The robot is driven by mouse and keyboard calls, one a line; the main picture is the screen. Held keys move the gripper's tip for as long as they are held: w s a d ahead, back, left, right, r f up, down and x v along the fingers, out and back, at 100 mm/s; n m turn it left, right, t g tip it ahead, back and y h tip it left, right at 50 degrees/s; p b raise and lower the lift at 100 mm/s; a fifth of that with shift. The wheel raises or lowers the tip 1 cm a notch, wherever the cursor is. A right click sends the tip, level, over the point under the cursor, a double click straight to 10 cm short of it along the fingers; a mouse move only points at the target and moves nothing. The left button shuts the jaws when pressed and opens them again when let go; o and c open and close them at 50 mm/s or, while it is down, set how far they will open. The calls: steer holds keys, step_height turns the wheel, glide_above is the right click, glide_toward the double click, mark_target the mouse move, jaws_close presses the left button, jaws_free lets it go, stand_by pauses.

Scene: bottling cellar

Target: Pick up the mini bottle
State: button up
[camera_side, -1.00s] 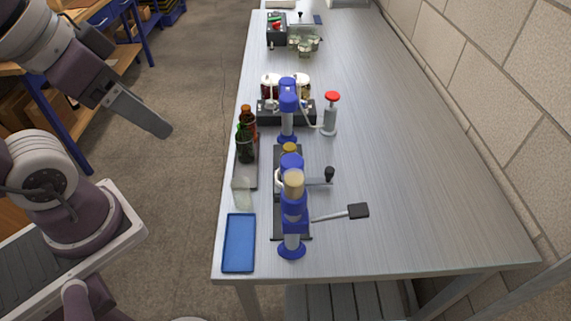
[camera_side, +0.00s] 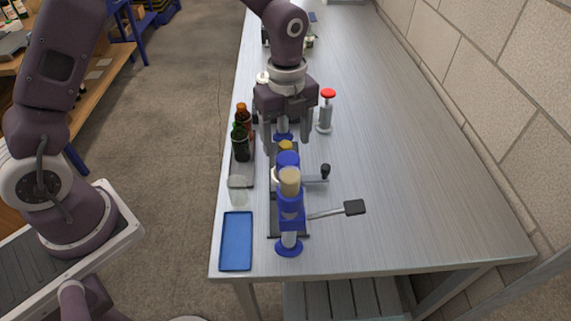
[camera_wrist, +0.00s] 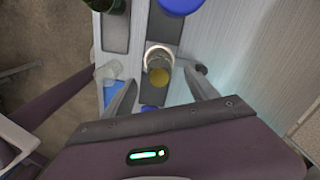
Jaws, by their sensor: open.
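The mini bottle appears to be the small one with a gold-yellow cap (camera_side: 285,147). It stands on a dark base on the bench, behind the near blue press. In the wrist view the fingers (camera_wrist: 161,84) lie left and right of the bottle with gaps on both sides. Nothing is held. The bottle's lower part is hidden.
The near blue press (camera_side: 290,210) has a side lever (camera_side: 354,207). A green bottle (camera_side: 240,145) and a brown bottle (camera_side: 243,118) stand in a tray to the left, near a clear glass (camera_side: 238,190). A blue tray (camera_side: 236,241) lies in front. The bench's right side is clear.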

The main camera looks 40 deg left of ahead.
mark_target(286, 149)
step_height(286, 149, down, 4)
steer(key=shift+a+r, duration=0.1)
steer(key=shift+r, duration=0.15)
jaws_close()
